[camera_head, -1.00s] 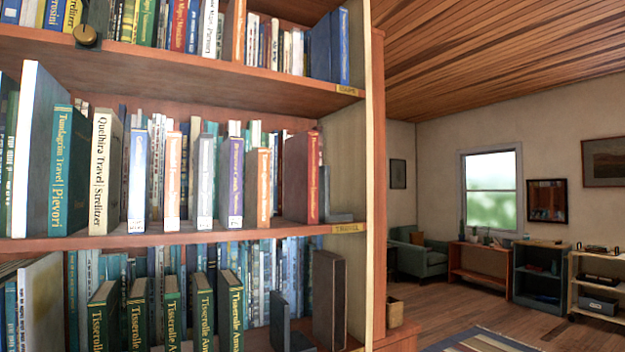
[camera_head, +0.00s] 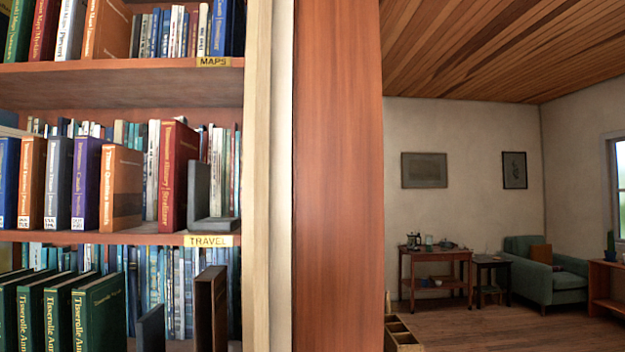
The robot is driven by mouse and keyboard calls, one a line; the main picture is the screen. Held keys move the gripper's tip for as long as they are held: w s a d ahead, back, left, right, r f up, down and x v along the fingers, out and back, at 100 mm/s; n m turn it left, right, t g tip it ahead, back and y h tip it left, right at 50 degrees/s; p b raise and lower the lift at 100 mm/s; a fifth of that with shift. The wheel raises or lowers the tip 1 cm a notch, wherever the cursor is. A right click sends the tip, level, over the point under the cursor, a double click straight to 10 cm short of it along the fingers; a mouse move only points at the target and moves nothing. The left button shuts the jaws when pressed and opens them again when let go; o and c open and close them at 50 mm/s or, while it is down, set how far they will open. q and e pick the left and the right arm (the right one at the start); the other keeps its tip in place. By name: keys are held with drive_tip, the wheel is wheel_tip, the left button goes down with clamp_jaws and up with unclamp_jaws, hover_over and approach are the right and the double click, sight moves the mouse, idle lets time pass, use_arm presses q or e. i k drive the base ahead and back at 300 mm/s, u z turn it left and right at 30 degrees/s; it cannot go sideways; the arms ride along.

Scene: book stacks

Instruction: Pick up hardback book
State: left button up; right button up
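Several hardback books stand upright on the bookcase shelves at the left; I cannot tell which one the task means. On the middle shelf (camera_head: 150,239), labelled TRAVEL, are a red book (camera_head: 177,178), an orange book (camera_head: 121,188), a purple book (camera_head: 86,182) and a blue one (camera_head: 9,183). A grey bookend (camera_head: 199,190) stands right of the red book. Green books (camera_head: 98,316) stand on the lower shelf, with a dark brown book-like block (camera_head: 210,308) standing apart at their right. Neither of my grippers is in view.
The bookcase's wide wooden side panel (camera_head: 338,180) fills the middle. Beyond it the room has open floor, a side table (camera_head: 436,275), a small dark table (camera_head: 492,275) and a green armchair (camera_head: 555,272). A wooden compartment box (camera_head: 402,335) is beside the panel.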

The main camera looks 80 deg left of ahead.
sight(180, 143)
drive_tip(key=i, duration=1.35)
drive_tip(key=u, duration=3.5)
